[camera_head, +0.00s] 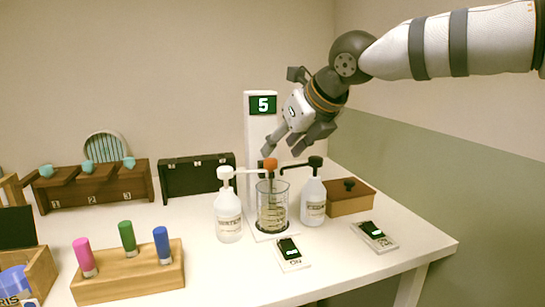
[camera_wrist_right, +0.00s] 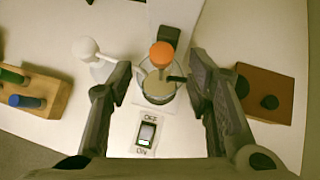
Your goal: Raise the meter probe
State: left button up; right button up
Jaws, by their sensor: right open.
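The meter probe, with an orange cap (camera_head: 270,164), stands upright in a clear glass beaker (camera_head: 272,220) with some liquid in it. The beaker stands in front of a white column (camera_head: 257,130) whose dark display reads 5. My right gripper (camera_head: 284,147) is above the cap, apart from it, tilted down with its fingers spread and empty. In the right wrist view the orange cap (camera_wrist_right: 162,54) lies between the two open fingers (camera_wrist_right: 160,68), with the beaker (camera_wrist_right: 158,90) around the probe. My left gripper is not in view.
A white-pump bottle (camera_head: 228,217) and a black-pump bottle (camera_head: 313,203) flank the beaker closely, spouts turned toward it. Two switch plates (camera_head: 290,252) (camera_head: 375,236) lie in front. A brown box (camera_head: 349,200) stands right; a wooden block (camera_head: 130,274) with coloured vials stands left.

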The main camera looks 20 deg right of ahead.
aim_at(272, 159)
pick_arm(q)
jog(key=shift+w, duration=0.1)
pick_arm(e)
jog(key=x, duration=0.5)
jog(key=shift+w+f, duration=0.2)
jog(key=shift+w, duration=0.05)
